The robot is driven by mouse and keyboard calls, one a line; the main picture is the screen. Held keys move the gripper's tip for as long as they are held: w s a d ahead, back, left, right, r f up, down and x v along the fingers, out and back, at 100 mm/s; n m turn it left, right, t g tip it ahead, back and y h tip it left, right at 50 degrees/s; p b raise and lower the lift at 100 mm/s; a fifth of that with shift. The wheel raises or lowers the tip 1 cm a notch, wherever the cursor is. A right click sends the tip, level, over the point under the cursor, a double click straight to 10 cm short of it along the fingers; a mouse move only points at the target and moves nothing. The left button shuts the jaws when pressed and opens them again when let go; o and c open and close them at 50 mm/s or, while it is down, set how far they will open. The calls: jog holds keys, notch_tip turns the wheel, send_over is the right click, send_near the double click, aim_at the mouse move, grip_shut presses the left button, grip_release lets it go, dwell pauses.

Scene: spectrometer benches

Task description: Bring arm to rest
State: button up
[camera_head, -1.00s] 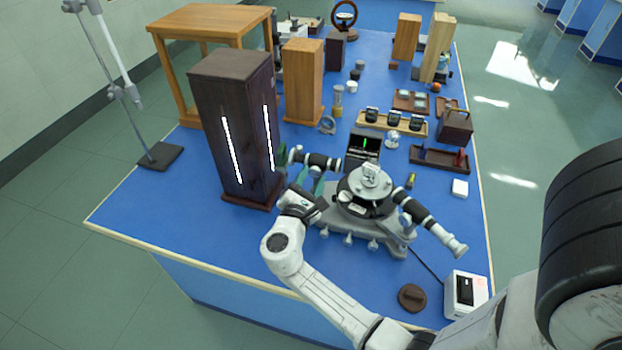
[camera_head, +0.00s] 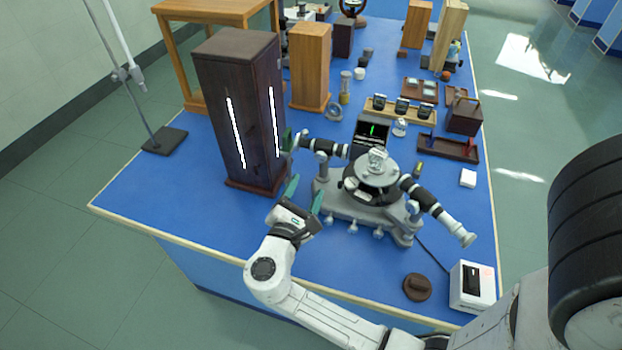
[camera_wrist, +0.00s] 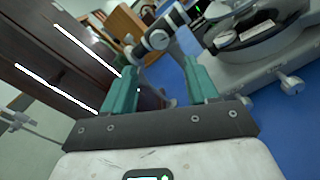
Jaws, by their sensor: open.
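My gripper (camera_head: 304,194) has green fingers and is open and empty. In the head view it is over the blue bench, between the dark wooden cabinet (camera_head: 243,125) with bright slits and the spectrometer (camera_head: 370,180). In the wrist view the two fingers (camera_wrist: 160,90) stand apart. One spectrometer tube (camera_wrist: 160,38) shows beyond and between the fingertips, and the round table of the spectrometer (camera_wrist: 247,35) is at the right. The dark cabinet (camera_wrist: 80,60) is at the left. My white arm reaches in from the lower right.
The blue bench (camera_head: 150,205) is bare at its front left. A white box (camera_head: 471,287) and a round brown piece (camera_head: 417,287) lie near the front right. A lamp stand base (camera_head: 165,140) is at the left. Wooden blocks and trays fill the back.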

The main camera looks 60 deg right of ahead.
jog(key=shift+s+a, duration=0.15)
jog(key=shift+a, duration=0.8)
jog(key=s+f+m+y, duration=0.3)
jog(key=s+f+m+g+y, duration=0.1)
jog(key=s+f+m+y, duration=0.2)
jog(key=s+a+f+m+g+y, duration=0.1)
jog(key=s+f+m+y, duration=0.2)
jog(key=shift+s+a+m, duration=0.1)
jog(key=shift+s+m, duration=0.05)
jog(key=shift+m, duration=0.15)
jog(key=a+y, duration=0.1)
jog(key=s+a+f+m+y, duration=0.2)
jog(key=a+y, duration=0.1)
jog(key=s+a+m+y, duration=0.1)
jog(key=a+m+y, duration=0.1)
jog(key=a+y, duration=0.2)
jog(key=a, duration=0.3)
jog(key=shift+s+a+y, duration=0.25)
jog(key=shift+s+y, duration=0.05)
jog(key=shift+s, duration=0.1)
